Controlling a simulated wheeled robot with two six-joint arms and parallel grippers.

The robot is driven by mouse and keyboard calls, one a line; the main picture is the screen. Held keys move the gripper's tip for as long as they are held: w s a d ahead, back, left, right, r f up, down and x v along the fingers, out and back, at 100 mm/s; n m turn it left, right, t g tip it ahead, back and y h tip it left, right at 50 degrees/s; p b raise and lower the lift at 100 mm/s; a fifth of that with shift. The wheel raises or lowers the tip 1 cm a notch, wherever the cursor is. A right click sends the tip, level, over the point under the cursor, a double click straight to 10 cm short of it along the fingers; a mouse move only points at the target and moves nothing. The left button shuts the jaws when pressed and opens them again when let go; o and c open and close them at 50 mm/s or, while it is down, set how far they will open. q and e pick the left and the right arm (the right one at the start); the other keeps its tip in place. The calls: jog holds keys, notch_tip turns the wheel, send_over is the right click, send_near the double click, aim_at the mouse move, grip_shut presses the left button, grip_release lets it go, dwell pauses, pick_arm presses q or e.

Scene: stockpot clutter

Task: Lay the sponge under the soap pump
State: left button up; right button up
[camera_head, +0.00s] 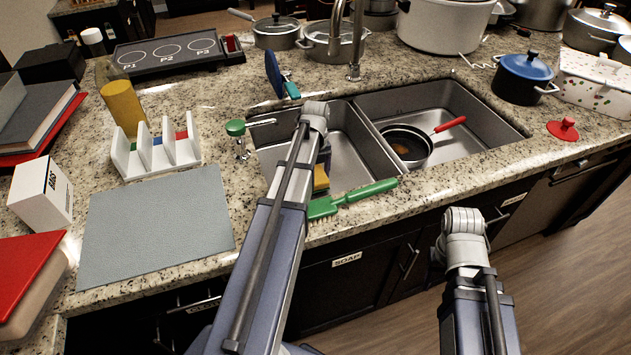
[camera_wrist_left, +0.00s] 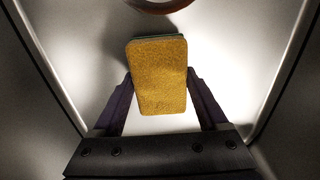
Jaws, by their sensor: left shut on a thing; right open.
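The sponge (camera_wrist_left: 158,78) is yellow with a green layer at its far end. My left gripper (camera_wrist_left: 160,88) is shut on it, one finger at each side. In the head view the sponge (camera_head: 321,179) shows partly beside my left arm, over the left sink basin (camera_head: 350,150); the arm hides much of it. The soap pump (camera_head: 236,128), with a green head and metal spout, stands on the counter at the left basin's back left corner, to the left of the sponge. My right arm shows at the lower right; its gripper fingers are hidden.
A green brush (camera_head: 352,198) lies on the sink's front edge. The right basin holds a dark pan (camera_head: 405,145) with a red handle. A white rack (camera_head: 155,150) and a grey mat (camera_head: 155,225) lie left. A faucet (camera_head: 354,45) stands behind the sink.

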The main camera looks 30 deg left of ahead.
aim_at(316, 174)
pick_arm(q)
jog(key=shift+f, duration=0.4)
pick_arm(e)
jog(key=shift+f, duration=0.4)
pick_arm(q)
jog(key=shift+f, duration=0.15)
jog(key=o, duration=1.4)
jog(key=shift+c, duration=0.2)
pick_arm(e)
jog(key=shift+f, duration=0.1)
pick_arm(q)
notch_tip(316, 174, up, 12)
jog(key=p, duration=1.2)
jog(key=shift+r, duration=0.2)
pick_arm(e)
notch_tip(316, 174, up, 12)
